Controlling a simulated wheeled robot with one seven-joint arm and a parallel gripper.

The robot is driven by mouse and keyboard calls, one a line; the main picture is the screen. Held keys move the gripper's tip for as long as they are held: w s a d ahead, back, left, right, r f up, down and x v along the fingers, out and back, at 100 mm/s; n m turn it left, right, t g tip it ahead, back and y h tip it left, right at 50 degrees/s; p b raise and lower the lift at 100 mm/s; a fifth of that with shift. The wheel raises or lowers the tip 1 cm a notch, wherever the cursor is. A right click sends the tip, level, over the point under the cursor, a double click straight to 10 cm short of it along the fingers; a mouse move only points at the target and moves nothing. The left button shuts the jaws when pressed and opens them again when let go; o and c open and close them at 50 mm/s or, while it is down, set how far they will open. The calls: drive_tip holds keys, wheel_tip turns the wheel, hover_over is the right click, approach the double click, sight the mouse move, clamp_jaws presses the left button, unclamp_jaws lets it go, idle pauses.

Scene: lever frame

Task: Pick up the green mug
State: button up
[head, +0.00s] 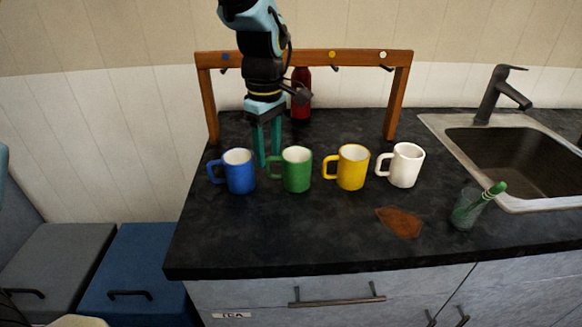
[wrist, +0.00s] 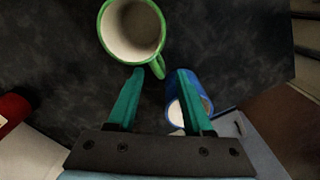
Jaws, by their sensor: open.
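The green mug (head: 299,172) stands upright on the dark counter, second from left in a row of mugs, with its handle to the left. My gripper (head: 268,160) points down just behind and left of it, near the handle, with open, empty teal fingers. In the wrist view the green mug (wrist: 104,32) is at the top, seen into its empty inside.
The blue mug (head: 240,174) stands close left; in the wrist view it (wrist: 187,98) is partly behind the right finger. The yellow mug (head: 353,169) and white mug (head: 405,167) stand right. A wooden frame (head: 320,57) and red bottle (head: 301,95) are behind. A brown patch (head: 402,222) lies in front.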

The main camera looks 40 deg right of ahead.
sight(268, 175)
drive_tip(key=shift+w+a+f+p, duration=0.1)
drive_tip(key=shift+f+p, duration=0.45)
drive_tip(key=shift+f, duration=1)
drive_tip(key=shift+a+f+p, duration=0.1)
drive_tip(key=shift+f+p, duration=0.45)
drive_tip(key=shift+f, duration=0.95)
drive_tip(key=shift+c, duration=0.2)
clamp_jaws()
drive_tip(key=shift+d, duration=0.1)
